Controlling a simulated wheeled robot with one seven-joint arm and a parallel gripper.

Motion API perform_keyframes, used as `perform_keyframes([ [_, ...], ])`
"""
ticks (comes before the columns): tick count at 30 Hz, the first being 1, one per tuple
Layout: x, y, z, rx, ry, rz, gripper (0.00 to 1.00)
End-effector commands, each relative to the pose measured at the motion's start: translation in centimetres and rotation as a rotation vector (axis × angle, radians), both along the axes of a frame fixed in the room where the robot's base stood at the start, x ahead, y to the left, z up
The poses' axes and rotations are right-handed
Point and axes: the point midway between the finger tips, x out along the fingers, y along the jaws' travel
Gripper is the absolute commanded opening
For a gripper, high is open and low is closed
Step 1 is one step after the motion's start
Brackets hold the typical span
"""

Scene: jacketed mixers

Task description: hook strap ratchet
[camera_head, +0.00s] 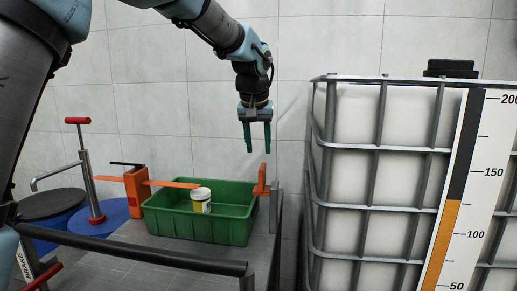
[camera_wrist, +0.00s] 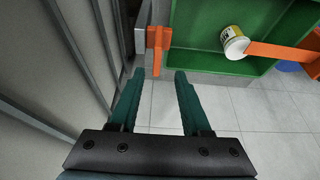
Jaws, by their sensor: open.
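An orange ratchet body (camera_head: 136,191) with a black lever stands at the left end of the green tray. A flat orange strap (camera_head: 172,184) runs right from it over the tray; in the wrist view the strap (camera_wrist: 280,52) ends by a white can. An orange upright piece (camera_head: 261,181) sits at the tray's right end by a grey post; it also shows in the wrist view (camera_wrist: 157,40). My gripper (camera_head: 257,146) is open and empty above this piece, pointing down. In the wrist view my gripper's fingertips (camera_wrist: 158,74) lie either side of the piece's near end.
The green tray (camera_head: 222,230) rests on a grey surface and holds the white can (camera_head: 200,201). A large caged white tank (camera_head: 350,150) with a level scale stands close on the right. Blue drums and a red-handled pump (camera_head: 85,165) are at left. A dark rail (camera_head: 150,256) crosses in front.

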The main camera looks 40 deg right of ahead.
Motion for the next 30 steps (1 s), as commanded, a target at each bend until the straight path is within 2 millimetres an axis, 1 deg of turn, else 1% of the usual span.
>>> perform_keyframes([
  [1,0.0,0.0,0.0,0.0,0.0,0.0,0.47],
  [2,0.0,0.0,0.0,0.0,0.0,0.0,0.5],
  [5,0.2,0.0,0.0,0.01,-0.001,-0.015,0.61],
  [8,0.7,-0.1,0.1,0.053,-0.002,-0.085,0.72],
  [11,1.6,-0.3,0.1,0.126,-0.003,-0.225,0.83],
  [15,2.7,-0.7,0.0,0.241,0.002,-0.497,0.99],
  [20,3.3,-1.4,0.2,0.341,0.007,-0.844,1.0],
  [24,3.2,-2.3,0.5,0.398,0.005,-1.149,1.0],
  [27,3.0,-2.8,0.8,0.419,0.0,-1.33,1.0],
  [30,2.7,-3.2,0.9,0.431,-0.005,-1.456,1.0],
])
